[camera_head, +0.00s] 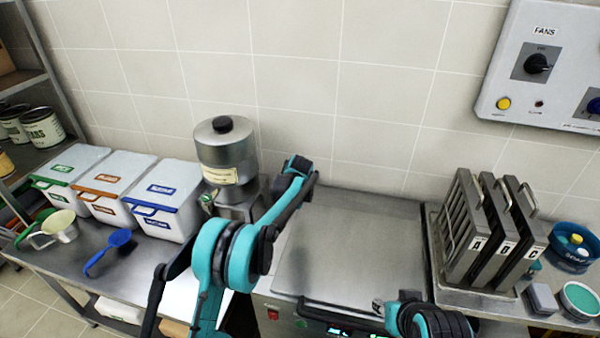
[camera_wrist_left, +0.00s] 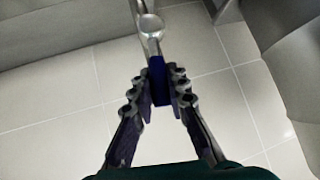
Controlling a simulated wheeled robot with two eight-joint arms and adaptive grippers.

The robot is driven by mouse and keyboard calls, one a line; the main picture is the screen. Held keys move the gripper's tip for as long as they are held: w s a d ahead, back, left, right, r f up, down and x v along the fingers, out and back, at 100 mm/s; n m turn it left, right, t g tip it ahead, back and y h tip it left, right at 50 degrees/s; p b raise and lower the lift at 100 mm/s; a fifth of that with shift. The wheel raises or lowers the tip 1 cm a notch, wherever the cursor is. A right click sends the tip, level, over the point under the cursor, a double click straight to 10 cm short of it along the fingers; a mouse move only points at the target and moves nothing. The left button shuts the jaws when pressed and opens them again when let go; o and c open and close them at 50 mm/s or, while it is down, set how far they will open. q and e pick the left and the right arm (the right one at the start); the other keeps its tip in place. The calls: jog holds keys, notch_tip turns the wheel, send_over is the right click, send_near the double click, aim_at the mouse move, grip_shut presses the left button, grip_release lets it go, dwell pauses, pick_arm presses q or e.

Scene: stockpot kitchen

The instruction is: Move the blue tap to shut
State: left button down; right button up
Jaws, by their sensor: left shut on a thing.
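The blue tap (camera_wrist_left: 157,70) shows in the left wrist view as a blue grip on the end of a bare metal lever. The lever runs up to a rounded metal joint near the top edge. My left gripper (camera_wrist_left: 160,88) is shut on the blue grip, with one finger on each side. The tap's body and outlet are out of view, so I cannot tell how far it is turned. In the head view my left arm reaches toward the wall. Neither the tap nor my left gripper can be made out there.
A steel-lidded machine (camera_head: 350,245) fills the middle. Left of it are a metal canister (camera_head: 226,150) with a black knob, lidded white bins (camera_head: 165,200) and a blue scoop (camera_head: 110,245). Racked panels (camera_head: 480,230) stand at right, below a wall control box (camera_head: 545,70).

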pick_arm(q)
jog(key=shift+w+a+n+h, duration=0.1)
jog(key=shift+a+n+h, duration=0.2)
jog(key=shift+a+h, duration=0.25)
jog(key=c, duration=1.5)
grip_release()
jog(key=v, duration=1.2)
jog(key=shift+w+a+r, duration=0.1)
jog(key=shift+w+r, duration=0.05)
jog(key=shift+w, duration=0.05)
